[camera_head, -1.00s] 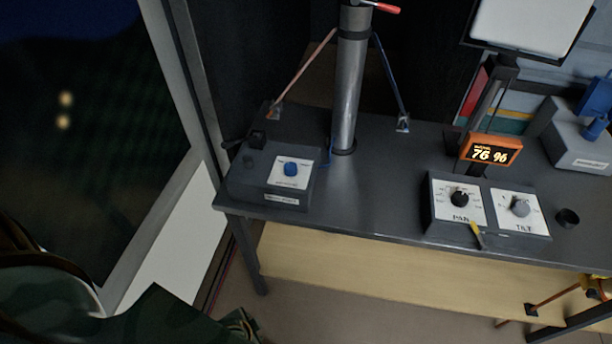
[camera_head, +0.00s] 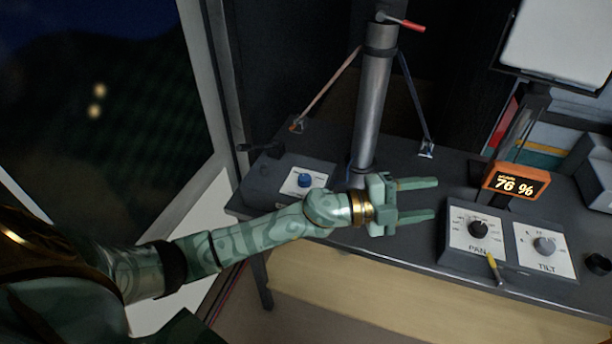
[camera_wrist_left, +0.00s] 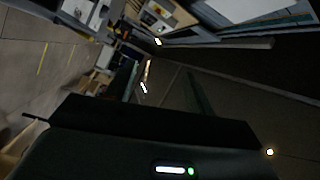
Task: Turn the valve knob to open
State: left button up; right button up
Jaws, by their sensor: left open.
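A blue knob (camera_head: 305,180) sits on a white plate on a low grey box (camera_head: 270,181) at the table's left end. It is the likely valve knob, but its label is too small to read. My left gripper (camera_head: 436,199) is open and empty, its two green fingers pointing right. It is over the front of the table, right of the blue knob and left of the PAN panel. My left forearm crosses in front of the grey box's lower part. The left wrist view shows both fingers apart with nothing between them (camera_wrist_left: 160,78). My right gripper is not in view.
A metal mast (camera_head: 372,105) with braces stands behind my gripper. A black PAN knob (camera_head: 478,229) and a grey TILT knob (camera_head: 544,245) sit to the right, below an orange display (camera_head: 515,181) reading 76 %. A small black cup (camera_head: 598,264) stands at the right.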

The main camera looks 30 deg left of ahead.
pick_arm(q)
jog(key=d+r+m+g, duration=0.1)
jog(key=d+m+g, duration=0.1)
jog(key=m+g, duration=0.4)
jog(key=n+g+y+b, duration=0.1)
jog(key=n+g+y, duration=0.35)
jog(key=y, duration=1.05)
send_near(305, 177)
jog(key=shift+m+g, duration=0.35)
jog(key=shift+g, duration=0.1)
jog(key=f+b, duration=0.1)
jog(key=f, duration=0.2)
jog(key=f+b, duration=0.3)
jog(key=f, duration=0.2)
jog(key=shift+w+f+b, duration=0.3)
jog(key=shift+w+f, duration=0.1)
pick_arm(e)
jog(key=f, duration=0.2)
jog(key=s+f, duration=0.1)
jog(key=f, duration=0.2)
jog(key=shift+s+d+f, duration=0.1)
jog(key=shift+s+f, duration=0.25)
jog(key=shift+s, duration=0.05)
pick_arm(q)
jog(key=shift+r, duration=0.1)
jog(key=c, duration=1)
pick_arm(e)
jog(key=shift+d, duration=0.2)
